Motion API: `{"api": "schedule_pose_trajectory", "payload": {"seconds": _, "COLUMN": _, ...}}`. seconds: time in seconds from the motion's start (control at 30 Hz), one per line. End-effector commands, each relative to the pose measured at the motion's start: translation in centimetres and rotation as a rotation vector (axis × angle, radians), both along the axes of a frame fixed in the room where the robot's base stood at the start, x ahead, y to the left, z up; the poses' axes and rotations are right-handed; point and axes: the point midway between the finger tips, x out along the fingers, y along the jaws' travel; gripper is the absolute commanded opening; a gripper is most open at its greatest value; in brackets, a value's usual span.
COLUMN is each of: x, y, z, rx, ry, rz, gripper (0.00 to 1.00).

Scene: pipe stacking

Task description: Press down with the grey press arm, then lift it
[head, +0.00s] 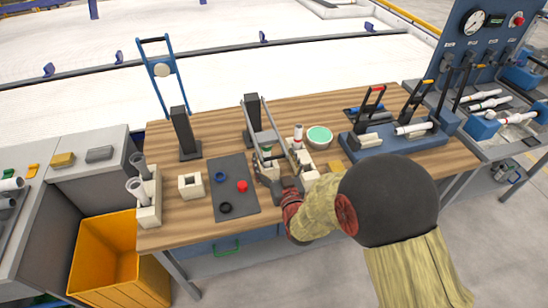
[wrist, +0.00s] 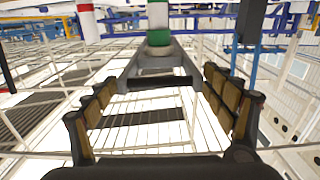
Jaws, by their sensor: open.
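The grey press arm (head: 272,125) reaches forward from a black post (head: 252,112) at the middle of the wooden table. Its front end comes down near my gripper (head: 280,184), which is partly hidden by my own arm. In the wrist view my gripper (wrist: 160,112) is open, with one padded finger on each side. The grey arm's frame (wrist: 140,68) and a dark crossbar (wrist: 160,83) show between and beyond the fingers. I cannot tell whether they touch. A white pipe with a green band (wrist: 158,20) stands beyond the bar.
A raised blue press arm (head: 183,80) stands on another post at left. A dark mat (head: 228,170) holds small rings and a red knob. A lever fixture (head: 405,135) is further right.

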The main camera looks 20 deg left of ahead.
Motion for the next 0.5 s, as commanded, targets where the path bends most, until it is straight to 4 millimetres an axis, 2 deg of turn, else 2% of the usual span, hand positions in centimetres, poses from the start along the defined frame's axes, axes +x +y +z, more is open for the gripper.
{"api": "schedule_pose_trajectory", "payload": {"seconds": 0.27, "x": 0.18, "y": 0.10, "z": 0.04, "rx": 0.000, "ry": 0.000, "rz": 0.000, "gripper": 0.83}}
{"api": "schedule_pose_trajectory", "payload": {"seconds": 0.5, "x": 0.17, "y": 0.09, "z": 0.03, "rx": 0.000, "ry": 0.000, "rz": 0.000, "gripper": 0.70}}
